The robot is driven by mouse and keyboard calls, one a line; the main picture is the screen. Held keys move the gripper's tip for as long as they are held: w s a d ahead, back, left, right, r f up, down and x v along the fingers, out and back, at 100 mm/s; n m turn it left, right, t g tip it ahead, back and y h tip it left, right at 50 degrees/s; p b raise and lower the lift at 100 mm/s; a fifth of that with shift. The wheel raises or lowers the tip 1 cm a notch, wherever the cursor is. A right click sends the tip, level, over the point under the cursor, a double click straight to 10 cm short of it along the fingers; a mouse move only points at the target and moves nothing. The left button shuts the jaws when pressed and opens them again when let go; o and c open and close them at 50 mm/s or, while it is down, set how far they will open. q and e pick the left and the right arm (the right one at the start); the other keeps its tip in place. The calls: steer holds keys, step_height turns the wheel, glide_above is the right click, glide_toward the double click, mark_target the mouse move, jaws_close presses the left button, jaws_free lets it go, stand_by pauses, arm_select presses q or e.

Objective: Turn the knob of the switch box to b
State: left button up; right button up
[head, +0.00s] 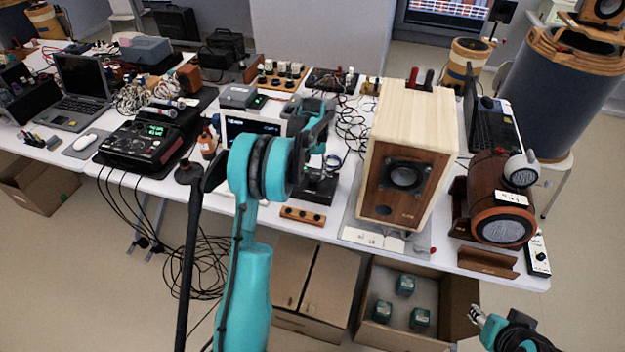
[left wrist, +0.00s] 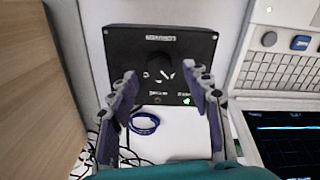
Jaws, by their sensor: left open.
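The switch box (left wrist: 160,60) is a black box with white lettering, too blurred to read surely. Its round dark knob (left wrist: 160,66) sits in the middle of the face, with white marks beside it and a small green light near the lower right. In the head view the box (head: 318,189) is partly hidden behind my left arm. My left gripper (left wrist: 165,100) is open, its two purple-padded fingers apart on either side of the knob's line, with nothing between them. It shows in the head view (head: 318,132) above the table. My right gripper (head: 475,314) is low at the right, away from the table.
A large wooden speaker (head: 412,150) stands close right of the box. An instrument with a screen (head: 250,128) is on the left. A blue cable loop (left wrist: 145,123) lies by the box. A wooden block (head: 303,216) lies at the table's front edge. Open cartons stand below.

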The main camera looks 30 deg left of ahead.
mark_target(313, 181)
arm_select(q)
steer(key=shift+f+b, duration=0.3)
steer(key=shift+f, duration=1.05)
jaws_close()
